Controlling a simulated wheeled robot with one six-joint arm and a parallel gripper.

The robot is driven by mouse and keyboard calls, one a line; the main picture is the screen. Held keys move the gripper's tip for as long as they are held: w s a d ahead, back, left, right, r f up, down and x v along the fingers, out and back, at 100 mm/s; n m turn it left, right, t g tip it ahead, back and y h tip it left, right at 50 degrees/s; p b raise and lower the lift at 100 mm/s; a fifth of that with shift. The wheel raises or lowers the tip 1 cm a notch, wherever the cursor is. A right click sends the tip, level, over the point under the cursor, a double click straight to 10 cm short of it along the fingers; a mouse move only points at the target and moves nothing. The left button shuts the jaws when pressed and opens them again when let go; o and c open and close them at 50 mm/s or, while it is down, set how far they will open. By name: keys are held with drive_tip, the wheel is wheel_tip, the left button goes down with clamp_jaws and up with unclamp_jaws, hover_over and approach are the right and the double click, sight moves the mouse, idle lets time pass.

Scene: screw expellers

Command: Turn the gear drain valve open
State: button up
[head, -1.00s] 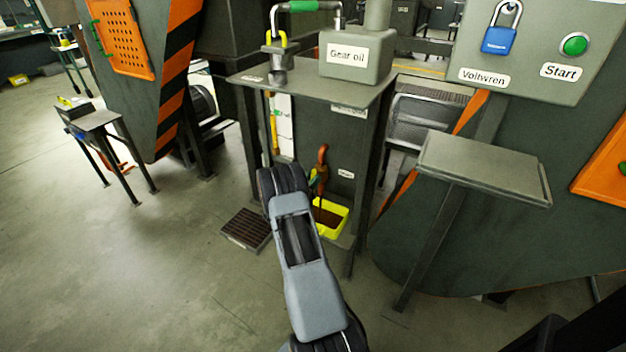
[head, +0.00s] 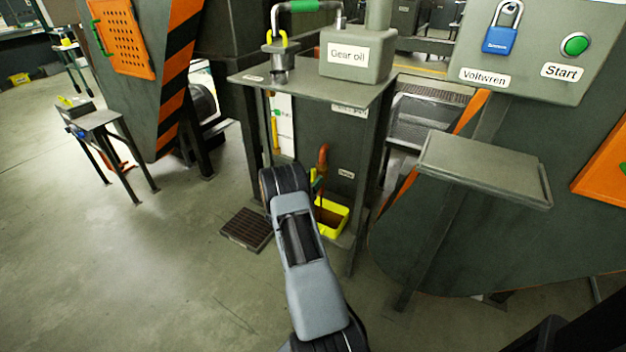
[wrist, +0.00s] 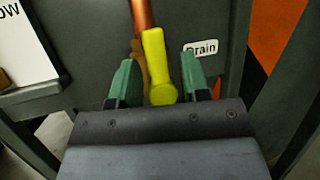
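The gear drain valve has a yellow lever handle (wrist: 156,65) on a copper-coloured pipe (wrist: 142,14), beside a "Drain" label (wrist: 201,48). In the wrist view the handle points up, slightly tilted, along the pipe. My gripper (wrist: 155,80) is open, with one green finger on each side of the handle and a visible gap on both sides. In the head view the copper pipe (head: 323,158) shows above the yellow tray, and the handle is mostly hidden behind my arm.
A yellow tray (head: 333,219) with brown contents stands under the pipe. The gear oil tank (head: 357,55) sits on the stand's top plate. A stand leg (head: 366,190) is close on the right. A floor grate (head: 246,229) lies at the left.

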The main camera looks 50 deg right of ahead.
drive_tip(key=v, duration=1.3)
drive_tip(key=shift+a+p, duration=0.4)
drive_tip(key=shift+p, duration=0.05)
drive_tip(key=shift+f, duration=0.15)
drive_tip(key=s+f+m+g+y, duration=0.4)
drive_tip(key=s+m+g+y, duration=0.15)
drive_tip(key=s, duration=0.25)
drive_tip(key=s+a+r+m+g+y+p, duration=0.2)
drive_tip(key=s+a+r+m+y+p, duration=0.4)
drive_tip(key=r+y, duration=0.25)
drive_tip(key=s+a+r+m+t+y+p, duration=0.1)
drive_tip(key=a+r+p, duration=0.4)
drive_tip(key=r, duration=0.7)
drive_tip(key=s+a+r+m+t+y+p, duration=0.1)
drive_tip(key=a+r+m+t+y+p, duration=0.2)
drive_tip(key=a+r, duration=0.6)
drive_tip(key=a+r+m+t+y+p, duration=0.2)
drive_tip(key=a+r+t+y+p, duration=0.2)
drive_tip(key=r, duration=1.2)
drive_tip(key=a+t+p, duration=0.3)
drive_tip(key=p, duration=0.1)
drive_tip(key=shift+s+y+p, duration=0.3)
drive_tip(key=shift+s+y, duration=0.1)
